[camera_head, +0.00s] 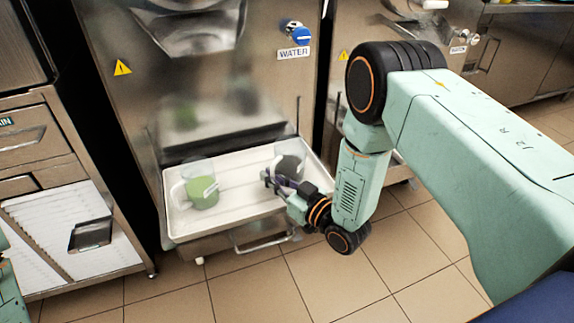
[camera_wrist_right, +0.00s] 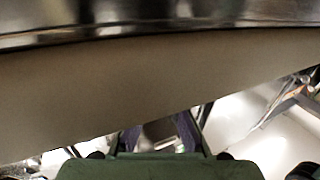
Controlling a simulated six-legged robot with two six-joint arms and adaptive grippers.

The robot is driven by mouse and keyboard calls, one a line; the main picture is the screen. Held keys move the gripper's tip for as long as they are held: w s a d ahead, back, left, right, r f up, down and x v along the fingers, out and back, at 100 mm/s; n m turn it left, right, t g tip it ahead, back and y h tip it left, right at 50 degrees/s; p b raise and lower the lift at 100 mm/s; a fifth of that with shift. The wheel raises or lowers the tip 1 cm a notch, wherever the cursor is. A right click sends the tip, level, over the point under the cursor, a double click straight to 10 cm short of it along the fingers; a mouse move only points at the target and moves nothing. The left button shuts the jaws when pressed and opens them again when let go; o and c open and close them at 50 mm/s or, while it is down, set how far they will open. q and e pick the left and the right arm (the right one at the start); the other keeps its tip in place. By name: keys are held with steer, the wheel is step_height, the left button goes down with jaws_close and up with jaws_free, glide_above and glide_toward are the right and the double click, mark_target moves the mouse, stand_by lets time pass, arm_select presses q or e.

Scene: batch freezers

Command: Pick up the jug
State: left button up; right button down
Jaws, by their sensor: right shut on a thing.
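Two clear jugs stand in a white tray (camera_head: 232,222) under the front of a freezer. The left jug (camera_head: 203,190) holds something green. The right jug (camera_head: 290,163) has dark contents and is partly hidden by my right gripper (camera_head: 275,183). My right gripper is shut at the near side of this dark jug, on what looks like its handle; the exact contact is too small to see. In the right wrist view my right gripper (camera_wrist_right: 158,132) shows purple finger pads at the bottom, with a greyish thing between them. My left gripper is out of view.
The steel freezer front (camera_head: 225,80) rises behind the tray, with a blue knob (camera_head: 302,36) above a "WATER" label. A metal bar handle (camera_head: 263,240) hangs below the tray. A steel cabinet (camera_head: 60,180) stands at the left. Tiled floor (camera_head: 250,285) lies clear in front.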

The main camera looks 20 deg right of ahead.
steer(key=shift+r, duration=0.1)
stand_by(0.3)
steer(key=shift+r+p, duration=2.05)
steer(key=shift+r, duration=2.8)
steer(key=shift+r, duration=0.1)
